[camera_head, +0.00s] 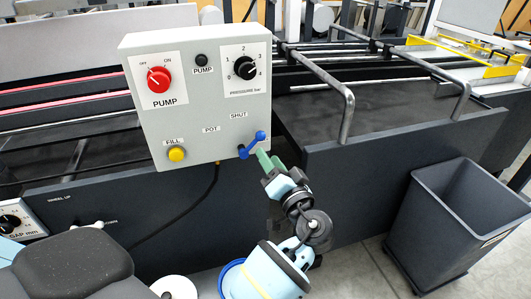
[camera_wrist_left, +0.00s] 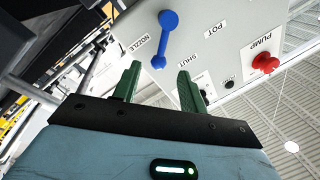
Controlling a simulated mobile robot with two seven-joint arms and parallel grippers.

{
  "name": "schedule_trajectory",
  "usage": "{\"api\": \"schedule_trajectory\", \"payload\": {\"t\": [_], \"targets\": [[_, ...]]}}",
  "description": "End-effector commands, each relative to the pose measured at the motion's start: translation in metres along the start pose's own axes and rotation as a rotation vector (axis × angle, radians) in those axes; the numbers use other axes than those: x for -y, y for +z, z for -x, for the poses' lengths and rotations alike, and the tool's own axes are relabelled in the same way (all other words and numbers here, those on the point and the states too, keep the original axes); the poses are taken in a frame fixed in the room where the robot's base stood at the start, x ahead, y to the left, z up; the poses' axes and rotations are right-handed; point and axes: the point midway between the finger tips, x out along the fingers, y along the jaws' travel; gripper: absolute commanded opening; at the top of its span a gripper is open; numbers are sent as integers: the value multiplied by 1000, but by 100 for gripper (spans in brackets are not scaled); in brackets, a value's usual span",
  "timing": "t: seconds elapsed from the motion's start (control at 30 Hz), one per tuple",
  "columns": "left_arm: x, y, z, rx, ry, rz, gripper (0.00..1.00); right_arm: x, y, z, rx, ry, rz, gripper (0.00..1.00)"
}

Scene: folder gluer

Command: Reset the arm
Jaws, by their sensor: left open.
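My left gripper (camera_head: 267,160) has green fingers and is in front of the lower right corner of a grey control box (camera_head: 215,75). Its fingers are spread and empty in the left wrist view (camera_wrist_left: 160,72). A blue lever (camera_head: 251,145) on the box is close to the fingertips, slanting up to the right in the head view. In the wrist view the blue lever (camera_wrist_left: 164,40) is beyond the fingertips, not between them. Labels SHUT, POT and NOZZLE are around it. Whether a finger touches it, I cannot tell. My right gripper is not in view.
The box carries a red pump knob (camera_head: 159,79), a black pressure dial (camera_head: 246,68) and a yellow fill button (camera_head: 176,154). A dark bin (camera_head: 455,225) stands at right. A bent metal rail (camera_head: 347,105) is on the machine behind. A gap dial (camera_head: 10,222) is at lower left.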

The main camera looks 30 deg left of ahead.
Motion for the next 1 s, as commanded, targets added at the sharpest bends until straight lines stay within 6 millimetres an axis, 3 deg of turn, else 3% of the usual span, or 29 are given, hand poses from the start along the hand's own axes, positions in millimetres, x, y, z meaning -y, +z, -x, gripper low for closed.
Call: {"api": "schedule_trajectory", "payload": {"t": [0.2,0.77,0.87,1.0], "targets": [[-1,1,20,0,1,-1,43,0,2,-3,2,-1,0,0],[0,0,21,-1,2,-2,43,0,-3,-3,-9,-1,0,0],[-7,10,23,2,39,-19,43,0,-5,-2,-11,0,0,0],[-34,50,33,17,202,-75,43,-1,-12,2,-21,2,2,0]]}}
